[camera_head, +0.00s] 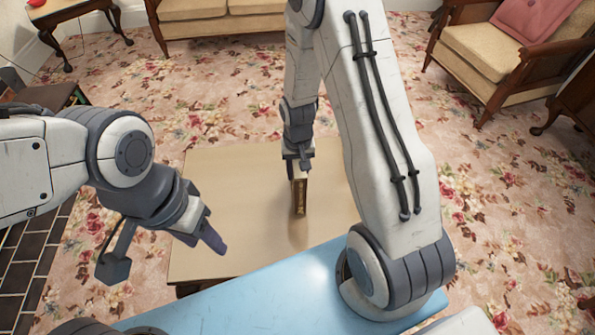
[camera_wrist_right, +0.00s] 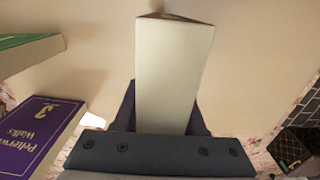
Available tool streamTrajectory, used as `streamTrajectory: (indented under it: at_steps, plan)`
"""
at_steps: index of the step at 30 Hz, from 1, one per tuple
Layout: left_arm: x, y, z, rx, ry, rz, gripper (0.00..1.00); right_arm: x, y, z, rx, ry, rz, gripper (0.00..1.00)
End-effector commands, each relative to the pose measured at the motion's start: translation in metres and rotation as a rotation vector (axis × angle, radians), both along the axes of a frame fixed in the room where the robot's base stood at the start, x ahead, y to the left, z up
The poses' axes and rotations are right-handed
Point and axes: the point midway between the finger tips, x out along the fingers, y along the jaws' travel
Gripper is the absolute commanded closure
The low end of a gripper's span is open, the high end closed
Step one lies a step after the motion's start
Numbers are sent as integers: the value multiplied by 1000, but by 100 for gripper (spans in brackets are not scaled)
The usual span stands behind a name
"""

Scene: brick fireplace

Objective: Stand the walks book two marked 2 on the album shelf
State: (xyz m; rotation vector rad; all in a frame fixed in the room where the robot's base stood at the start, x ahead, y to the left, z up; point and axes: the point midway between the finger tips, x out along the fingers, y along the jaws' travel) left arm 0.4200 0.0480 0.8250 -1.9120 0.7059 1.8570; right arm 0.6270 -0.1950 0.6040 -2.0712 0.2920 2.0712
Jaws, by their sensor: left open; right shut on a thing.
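My right gripper (camera_head: 298,163) is shut on a brown book (camera_head: 299,197), held upright at or just above the low table. In the right wrist view its pale page edge (camera_wrist_right: 173,75) faces me between the fingers; no number on it can be read. A purple book (camera_wrist_right: 40,132) lettered "Walks", with a numeral that looks like 3, is at the left there. A green book (camera_wrist_right: 28,52) is partly in view above it. I cannot make out either in the head view. My left gripper (camera_head: 207,236) is open and empty over the table's left side. I cannot make out the album shelf.
The low tan table (camera_head: 235,180) is bare around the held book. A light blue surface (camera_head: 250,300) is at its near side. Sofa (camera_head: 220,22), armchair (camera_head: 490,50) and side table (camera_head: 70,15) stand farther back on flowered carpet. Dark tiles (camera_head: 30,260) are at left.

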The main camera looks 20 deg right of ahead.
Motion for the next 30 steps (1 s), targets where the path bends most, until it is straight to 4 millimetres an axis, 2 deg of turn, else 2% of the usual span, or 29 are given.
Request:
streamTrajectory:
  at_steps: [4,5,6,7,16,19,23,30]
  plan:
    - [0,0,-2,0,0,0,50,0,0,-3,0,0,0,100]
    - [0,0,-2,0,0,0,50,0,0,-3,0,0,0,52]
    - [0,0,-1,0,0,0,50,0,0,-3,0,0,0,37]
    - [0,0,-1,0,0,0,50,0,0,-3,0,0,0,30]
    - [0,0,-1,0,0,0,50,0,0,-2,0,0,0,30]
    - [0,0,2,0,0,0,50,0,0,5,0,-1,0,30]
    - [0,0,8,0,0,0,50,1,0,26,0,-4,0,30]
    - [0,0,22,0,0,0,50,1,0,79,0,-5,0,30]
